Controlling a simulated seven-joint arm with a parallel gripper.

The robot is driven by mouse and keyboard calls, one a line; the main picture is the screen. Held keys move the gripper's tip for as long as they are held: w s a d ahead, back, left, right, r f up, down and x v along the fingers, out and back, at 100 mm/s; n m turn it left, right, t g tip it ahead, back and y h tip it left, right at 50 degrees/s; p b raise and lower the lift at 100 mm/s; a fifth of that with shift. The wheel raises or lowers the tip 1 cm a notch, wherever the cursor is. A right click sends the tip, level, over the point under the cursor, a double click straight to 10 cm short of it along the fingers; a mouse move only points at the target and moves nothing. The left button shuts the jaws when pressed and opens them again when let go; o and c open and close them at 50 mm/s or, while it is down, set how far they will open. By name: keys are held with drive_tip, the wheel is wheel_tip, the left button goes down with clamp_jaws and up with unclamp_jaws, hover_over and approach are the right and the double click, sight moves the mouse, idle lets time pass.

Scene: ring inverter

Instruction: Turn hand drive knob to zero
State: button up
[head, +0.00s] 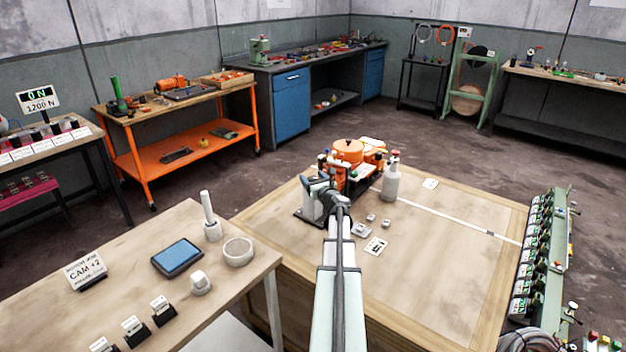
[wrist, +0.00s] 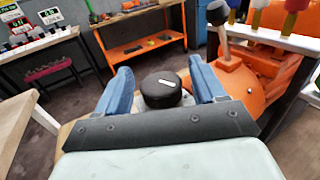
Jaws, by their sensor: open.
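A black round knob (wrist: 160,91) with a short white mark on its top shows in the wrist view; it looks like the hand drive knob. The mark runs nearly sideways in the picture, slightly tilted. My gripper (wrist: 159,74) is open, with one blue finger on each side of the knob. Gaps show between the knob and both fingers. In the head view my arm reaches to the orange machine (head: 348,151), and the knob cannot be made out there.
An orange housing with a dark-tipped lever (wrist: 217,16) stands close to the right finger. A grey-white bottle (head: 391,184) stands right of the machine on the wooden bench (head: 440,270). Small blocks and a card lie nearby. The bench's front middle is mostly clear.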

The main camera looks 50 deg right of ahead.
drive_tip(key=c, duration=0.9)
drive_tip(key=shift+c, duration=0.2)
drive_tip(key=shift+d+n+t+y, duration=0.1)
drive_tip(key=shift+n+t+y, duration=0.2)
drive_tip(key=shift+y, duration=0.1)
drive_tip(key=n+y, duration=0.1)
drive_tip(key=y, duration=0.1)
drive_tip(key=n+t+y, duration=0.1)
drive_tip(key=n+y, duration=0.1)
drive_tip(key=y, duration=0.1)
drive_tip(key=shift+d+n, duration=0.2)
drive_tip(key=shift+n, duration=0.1)
drive_tip(key=n+y, duration=0.1)
drive_tip(key=y, duration=0.2)
drive_tip(key=n+y, duration=0.2)
drive_tip(key=y, duration=0.1)
drive_tip(key=shift+n, duration=0.3)
drive_tip(key=shift+a+n+y, duration=0.15)
drive_tip(key=shift+n+y, duration=0.55)
drive_tip(key=shift+y, duration=0.4)
drive_tip(key=shift+a+y, duration=0.1)
drive_tip(key=shift+y, duration=0.2)
